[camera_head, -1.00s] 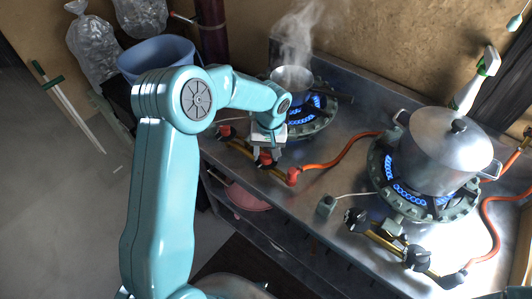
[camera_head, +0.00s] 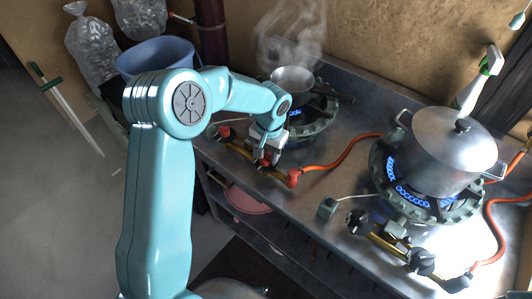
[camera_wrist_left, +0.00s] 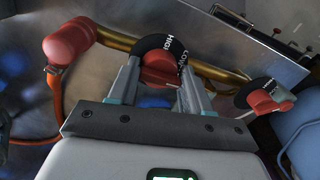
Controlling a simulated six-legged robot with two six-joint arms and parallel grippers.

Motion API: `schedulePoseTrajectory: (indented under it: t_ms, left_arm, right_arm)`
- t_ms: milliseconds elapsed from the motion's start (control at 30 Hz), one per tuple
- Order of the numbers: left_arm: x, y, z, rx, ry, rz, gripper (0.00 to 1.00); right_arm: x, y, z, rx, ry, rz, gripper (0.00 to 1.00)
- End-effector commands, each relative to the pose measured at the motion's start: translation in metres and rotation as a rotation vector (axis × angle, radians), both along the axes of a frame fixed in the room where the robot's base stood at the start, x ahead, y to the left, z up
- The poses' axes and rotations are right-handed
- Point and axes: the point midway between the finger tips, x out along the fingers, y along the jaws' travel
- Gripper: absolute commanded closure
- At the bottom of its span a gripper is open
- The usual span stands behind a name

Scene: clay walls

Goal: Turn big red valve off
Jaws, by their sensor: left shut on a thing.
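The red valve knob (camera_wrist_left: 160,66) sits on a black dial marked HIGH and LOW in the left wrist view. My left gripper (camera_wrist_left: 160,78) is shut on this knob, one finger on each side. In the head view my left gripper (camera_head: 268,152) reaches down to the brass gas pipe at the front of the left burner (camera_head: 312,130). It partly hides the knob there. A few small blue flames show at this burner. A second red knob on a black dial (camera_wrist_left: 262,97) is to the right in the wrist view. My right gripper is not in view.
A steaming small pot (camera_head: 292,79) stands on the left burner. A large lidded pot (camera_head: 440,150) stands on the lit right burner, with black knobs in front. An orange hose (camera_head: 340,155) runs across the metal counter. A blue tub (camera_head: 155,58) is at the left.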

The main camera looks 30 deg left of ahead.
Motion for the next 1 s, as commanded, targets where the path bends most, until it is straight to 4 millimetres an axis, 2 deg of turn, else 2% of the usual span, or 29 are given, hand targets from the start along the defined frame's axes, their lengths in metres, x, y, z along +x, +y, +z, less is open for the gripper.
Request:
schedulePoseTrajectory:
  t_ms: [267, 300, 333, 633, 733, 867, 1000]
  left_arm:
    - [0.002, -0.002, 0.002, -0.003, -0.009, -0.005, 0.82]
    - [0.002, -0.002, 0.002, -0.003, -0.008, -0.005, 0.42]
    - [0.002, -0.002, 0.001, -0.002, -0.008, -0.005, 0.32]
    - [0.001, -0.001, 0.001, -0.001, -0.003, -0.002, 0.31]
    - [0.001, -0.001, 0.009, 0.001, -0.005, -0.001, 0.31]
    - [0.002, -0.003, 0.033, 0.0, -0.008, -0.002, 0.31]
    - [0.003, -0.006, 0.071, 0.0, -0.01, -0.002, 0.31]
  right_arm:
    - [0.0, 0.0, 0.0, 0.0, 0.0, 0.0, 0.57]
    - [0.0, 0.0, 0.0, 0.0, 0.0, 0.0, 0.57]
    - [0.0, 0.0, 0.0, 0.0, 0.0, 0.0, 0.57]
    - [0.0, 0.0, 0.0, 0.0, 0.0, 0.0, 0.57]
    - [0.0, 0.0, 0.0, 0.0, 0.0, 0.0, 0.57]
    - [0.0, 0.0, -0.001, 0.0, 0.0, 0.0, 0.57]
    - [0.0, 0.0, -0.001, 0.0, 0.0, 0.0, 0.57]
